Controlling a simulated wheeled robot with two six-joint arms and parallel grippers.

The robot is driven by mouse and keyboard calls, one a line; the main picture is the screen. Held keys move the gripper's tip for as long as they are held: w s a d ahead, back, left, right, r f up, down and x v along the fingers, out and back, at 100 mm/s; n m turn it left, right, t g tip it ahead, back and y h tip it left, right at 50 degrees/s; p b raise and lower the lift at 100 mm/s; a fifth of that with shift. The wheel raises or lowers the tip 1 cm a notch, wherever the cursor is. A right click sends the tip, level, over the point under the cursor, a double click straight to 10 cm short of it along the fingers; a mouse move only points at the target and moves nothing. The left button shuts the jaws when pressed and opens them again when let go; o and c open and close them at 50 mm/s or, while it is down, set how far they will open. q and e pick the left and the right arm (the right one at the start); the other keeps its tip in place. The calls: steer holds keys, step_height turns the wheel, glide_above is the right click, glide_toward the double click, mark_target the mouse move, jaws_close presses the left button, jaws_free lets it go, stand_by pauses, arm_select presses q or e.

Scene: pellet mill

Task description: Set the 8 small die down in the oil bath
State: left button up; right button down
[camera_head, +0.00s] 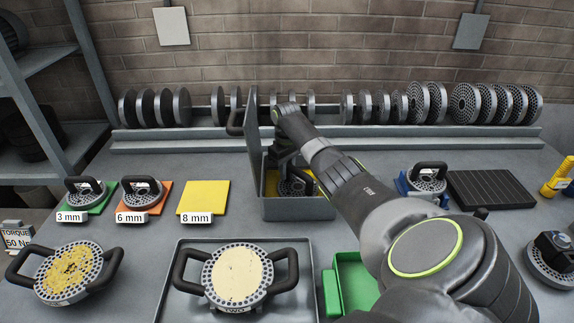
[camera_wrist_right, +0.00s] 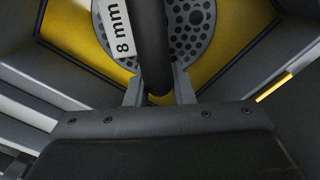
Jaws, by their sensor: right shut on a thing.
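The 8 small die (camera_head: 293,189) is a grey perforated disc with a black handle, inside the grey oil bath (camera_head: 298,209), a box with yellow oil and its lid raised. My right gripper (camera_head: 285,160) reaches down into the bath and is shut on the die's handle. In the right wrist view the die (camera_wrist_right: 190,35) shows its "8 mm" tag, with the black handle between my jaws (camera_wrist_right: 160,92) and yellow around it. Whether the die touches the bath floor I cannot tell. My left gripper is not in view.
The yellow 8 mm mat (camera_head: 203,196) is empty. Small dies stand on the green 3 mm mat (camera_head: 98,205) and orange 6 mm mat (camera_head: 160,190). A large die (camera_head: 238,272) sits in a tray in front of the bath, near a green bin (camera_head: 357,275). A disc rack lines the back.

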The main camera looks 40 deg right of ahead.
steer(key=shift+f, duration=0.55)
steer(key=shift+f, duration=0.15)
stand_by(0.4)
steer(key=c, duration=1.2)
jaws_free()
steer(key=shift+a, duration=0.1)
steer(key=shift+o, duration=1.4)
steer(key=shift+s+f, duration=0.1)
steer(key=shift+f, duration=0.1)
steer(key=o, duration=0.9)
steer(key=shift+r, duration=0.1)
steer(key=shift+r, duration=0.15)
